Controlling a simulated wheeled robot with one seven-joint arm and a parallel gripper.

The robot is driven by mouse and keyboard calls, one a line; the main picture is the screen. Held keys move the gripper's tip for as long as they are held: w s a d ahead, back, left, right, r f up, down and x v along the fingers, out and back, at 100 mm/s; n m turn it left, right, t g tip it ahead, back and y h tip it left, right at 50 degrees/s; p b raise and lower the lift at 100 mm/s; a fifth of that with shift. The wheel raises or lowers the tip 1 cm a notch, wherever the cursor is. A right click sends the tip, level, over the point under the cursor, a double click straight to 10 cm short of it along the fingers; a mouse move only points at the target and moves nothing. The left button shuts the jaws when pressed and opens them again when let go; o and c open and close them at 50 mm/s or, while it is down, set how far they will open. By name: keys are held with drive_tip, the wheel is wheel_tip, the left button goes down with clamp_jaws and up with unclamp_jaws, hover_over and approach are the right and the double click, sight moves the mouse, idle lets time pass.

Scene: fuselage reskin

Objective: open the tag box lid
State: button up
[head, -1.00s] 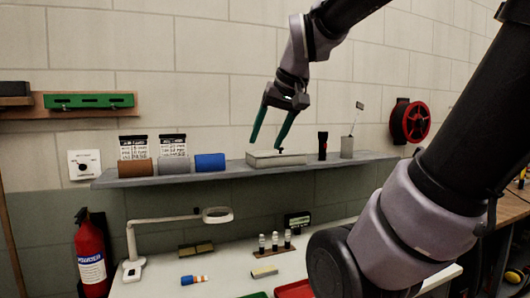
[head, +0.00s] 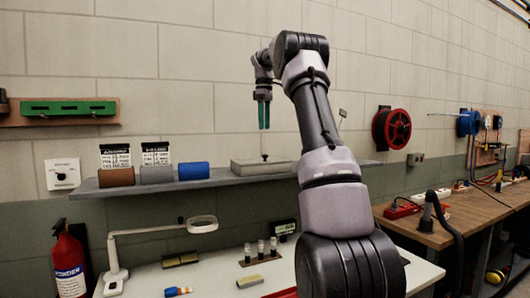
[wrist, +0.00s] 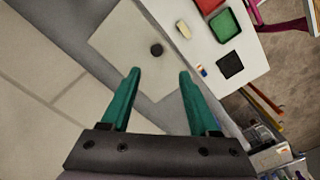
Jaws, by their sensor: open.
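The tag box (head: 252,170) is a pale grey, low box on the wall shelf, right of the rolls. Its flat lid is on and appears closed, with a small dark knob (head: 265,157) on top. In the wrist view the lid (wrist: 120,38) is a pale panel with the round black knob (wrist: 156,49) near its middle. My gripper (head: 264,127) points down above the box, clear of the knob. In the wrist view my green fingers (wrist: 159,72) are spread, empty, with the knob just beyond the gap between their tips.
Brown, grey and blue rolls (head: 194,171) and two label cards stand left of the box on the shelf (head: 226,181). The wall is close behind. Below, a white bench holds a magnifier lamp (head: 203,224) and vials. A red hose reel (head: 391,128) hangs to the right.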

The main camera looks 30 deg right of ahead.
drive_tip(key=f, duration=1.1)
drive_tip(key=shift+w+d+f, duration=0.1)
drive_tip(key=shift+w+d, duration=0.15)
drive_tip(key=shift+d, duration=0.05)
clamp_jaws()
idle(1.0)
